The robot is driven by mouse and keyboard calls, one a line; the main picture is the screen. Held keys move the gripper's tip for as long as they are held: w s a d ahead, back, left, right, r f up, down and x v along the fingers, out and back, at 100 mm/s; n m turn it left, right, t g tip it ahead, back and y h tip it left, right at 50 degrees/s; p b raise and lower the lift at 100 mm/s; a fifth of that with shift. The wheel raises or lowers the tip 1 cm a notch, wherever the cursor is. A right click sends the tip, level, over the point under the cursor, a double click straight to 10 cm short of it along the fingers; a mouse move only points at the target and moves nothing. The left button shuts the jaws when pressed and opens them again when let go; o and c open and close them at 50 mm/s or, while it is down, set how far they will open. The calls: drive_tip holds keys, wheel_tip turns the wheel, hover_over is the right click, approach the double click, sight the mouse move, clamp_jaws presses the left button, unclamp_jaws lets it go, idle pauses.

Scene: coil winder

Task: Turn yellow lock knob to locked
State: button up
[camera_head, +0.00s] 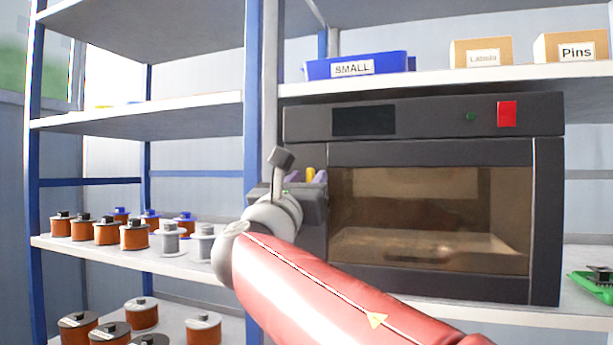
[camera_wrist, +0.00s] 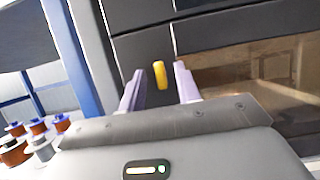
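The yellow lock knob (camera_wrist: 160,74) shows in the wrist view on the dark front of the coil winder, left of its window. It looks upright, slightly tilted. In the head view a small part of the yellow knob (camera_head: 311,174) shows just past my gripper. My gripper (camera_wrist: 159,88) has its two pale purple fingers apart, one on each side of the knob in the picture, with a gap on both sides. Nothing is held. Whether the fingertips reach the knob's depth I cannot tell. In the head view my gripper (camera_head: 306,177) is partly hidden by my wrist.
A blue post (camera_head: 251,130) stands left of my wrist. Several spools (camera_head: 135,235) sit on the left shelf. A blue bin (camera_head: 360,66) is above.

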drive_tip(key=shift+w+d+r, duration=0.15)
drive_tip(key=shift+w, duration=0.2)
clamp_jaws()
